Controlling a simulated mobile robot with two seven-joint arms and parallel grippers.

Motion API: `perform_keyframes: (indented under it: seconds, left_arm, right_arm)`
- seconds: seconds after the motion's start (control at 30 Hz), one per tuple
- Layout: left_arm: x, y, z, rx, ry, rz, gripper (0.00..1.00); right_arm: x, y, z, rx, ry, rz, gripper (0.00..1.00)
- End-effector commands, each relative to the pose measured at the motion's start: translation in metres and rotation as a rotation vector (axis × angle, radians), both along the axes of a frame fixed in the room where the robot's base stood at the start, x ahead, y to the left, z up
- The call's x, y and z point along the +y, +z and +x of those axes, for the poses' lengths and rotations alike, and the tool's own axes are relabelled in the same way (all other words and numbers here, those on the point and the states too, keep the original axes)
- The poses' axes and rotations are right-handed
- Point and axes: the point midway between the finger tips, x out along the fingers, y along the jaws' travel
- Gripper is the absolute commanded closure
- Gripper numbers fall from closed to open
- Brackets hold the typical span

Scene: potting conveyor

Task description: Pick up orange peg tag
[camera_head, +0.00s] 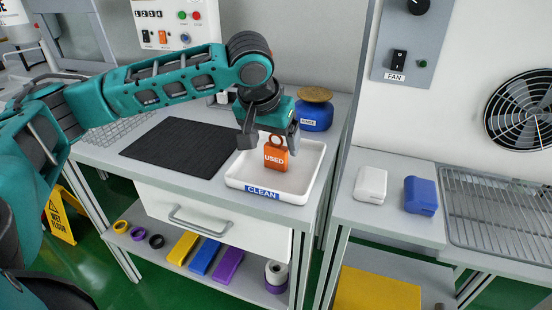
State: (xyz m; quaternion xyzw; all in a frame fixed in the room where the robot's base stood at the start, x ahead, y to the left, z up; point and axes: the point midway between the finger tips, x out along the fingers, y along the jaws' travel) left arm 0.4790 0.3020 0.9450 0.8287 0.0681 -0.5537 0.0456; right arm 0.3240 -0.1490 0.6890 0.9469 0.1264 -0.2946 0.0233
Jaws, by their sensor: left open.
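The orange peg tag (275,157) is marked USED and has a ring at its top. It shows in the white tray (236,185), whose front label reads CLEAN. My left gripper (268,148) points down over the tray, with its fingers apart on either side of the tag's upper part. I cannot tell whether a finger touches the tag. My right gripper is not in view.
A black mat (180,148) lies left of the tray. A blue jar (316,117) with a tan lid stands behind it. A white block (370,185) and a blue block (420,196) sit on the right-hand counter, beside a wire rack (495,215).

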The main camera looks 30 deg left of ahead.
Motion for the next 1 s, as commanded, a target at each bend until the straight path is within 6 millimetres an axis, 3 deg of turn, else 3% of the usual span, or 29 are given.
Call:
perform_keyframes:
  seconds: [0.3, 0.63, 1.0]
  left_arm:
    - [0.000, -0.042, 0.015, 0.001, 0.000, 0.000, 0.17]
    - [0.000, -0.046, 0.018, -0.001, 0.000, 0.000, 0.18]
    - [0.000, -0.046, 0.017, 0.000, 0.000, 0.000, 0.53]
  right_arm:
    - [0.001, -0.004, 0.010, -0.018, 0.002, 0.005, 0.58]
    - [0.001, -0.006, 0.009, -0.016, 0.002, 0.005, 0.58]
    - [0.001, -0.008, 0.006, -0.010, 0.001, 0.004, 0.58]
